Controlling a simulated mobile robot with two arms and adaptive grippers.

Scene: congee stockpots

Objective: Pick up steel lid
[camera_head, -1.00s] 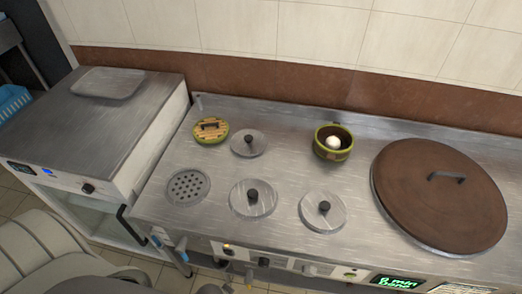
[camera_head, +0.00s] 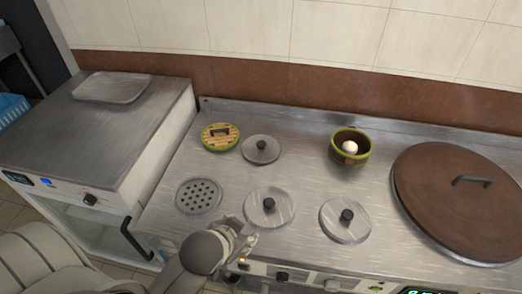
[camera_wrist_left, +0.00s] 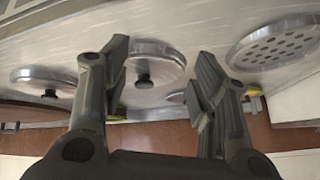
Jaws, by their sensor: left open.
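Three round steel lids with black knobs lie on the steel counter: a front-left lid (camera_head: 283,207), a front-right lid (camera_head: 333,225) and a back lid (camera_head: 273,152). My left gripper (camera_head: 245,232) is at the counter's front edge, just in front and left of the front-left lid. In the left wrist view my left gripper (camera_wrist_left: 160,72) is open and empty. The front-left lid (camera_wrist_left: 158,58) shows between its fingers there, its knob pointing down in the picture and apart from them. The front-right lid (camera_wrist_left: 30,75) is at the left. My right gripper is not in view.
A perforated drain plate (camera_head: 199,196) lies left of the lids. A large brown lid (camera_head: 455,215) fills the right. A lower cabinet (camera_head: 90,120) stands at left.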

